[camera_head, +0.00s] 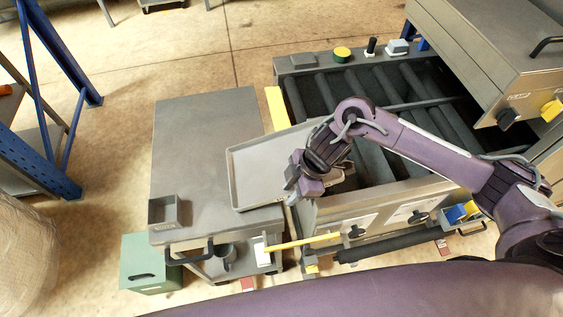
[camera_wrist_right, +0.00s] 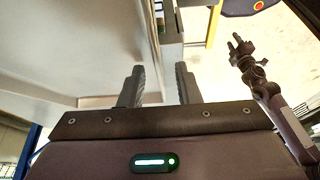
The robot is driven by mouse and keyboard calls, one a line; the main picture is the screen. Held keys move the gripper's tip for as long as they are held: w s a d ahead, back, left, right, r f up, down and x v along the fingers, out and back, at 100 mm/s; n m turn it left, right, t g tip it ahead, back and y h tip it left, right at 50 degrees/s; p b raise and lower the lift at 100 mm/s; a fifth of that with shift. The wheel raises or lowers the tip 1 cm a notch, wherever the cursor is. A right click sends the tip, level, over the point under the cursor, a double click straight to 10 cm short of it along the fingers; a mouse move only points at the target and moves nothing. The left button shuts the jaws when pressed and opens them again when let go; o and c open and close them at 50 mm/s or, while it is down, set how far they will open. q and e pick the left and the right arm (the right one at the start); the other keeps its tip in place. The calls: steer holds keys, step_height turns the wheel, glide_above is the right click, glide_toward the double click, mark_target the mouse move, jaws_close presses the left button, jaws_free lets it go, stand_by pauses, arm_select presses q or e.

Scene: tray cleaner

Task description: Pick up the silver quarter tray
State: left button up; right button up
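The silver tray (camera_head: 252,172) is a shallow rimmed sheet. It lies on the right part of the grey cart top and reaches to the edge of the roller machine. In the right wrist view the tray (camera_wrist_right: 75,50) fills the upper left. My right gripper (camera_head: 297,192) is at the tray's right side, over the gap by the machine, and hides part of that rim. In the right wrist view its fingers (camera_wrist_right: 158,88) are apart with nothing clearly gripped, close to the tray edge. A purple arm with a small gripper (camera_wrist_right: 240,45), seemingly my left, shows at the right; its fingers are too small to judge.
The grey cart (camera_head: 195,125) carries a small open box (camera_head: 164,211) at its front left. The roller machine (camera_head: 330,215) stands close on the right, with a yellow bar (camera_head: 300,242) at its front. A green box (camera_head: 150,264) stands on the floor.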

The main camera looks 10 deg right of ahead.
steer(key=shift+f, duration=0.1)
jaws_close()
steer(key=shift+w, duration=0.1)
stand_by(0.4)
